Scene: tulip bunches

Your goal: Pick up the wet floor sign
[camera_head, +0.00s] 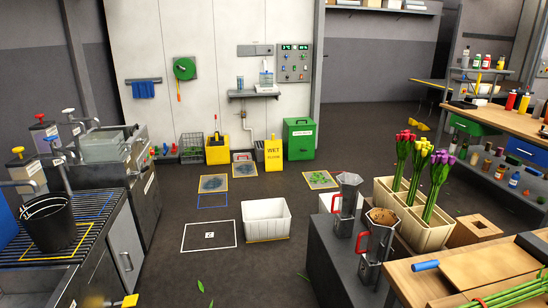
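The wet floor sign (273,154) is a yellow upright panel with dark lettering. It stands on the floor near the back wall, just left of a green bin (299,139). Nothing covers its front face. Neither of my grippers can be made out in the head view.
A yellow bucket (218,151) stands left of the sign. A white tub (266,219) sits on the floor in front. A sink counter (122,255) is on the left, and a dark cabinet (335,262) with metal jugs is on the right. Open floor lies between.

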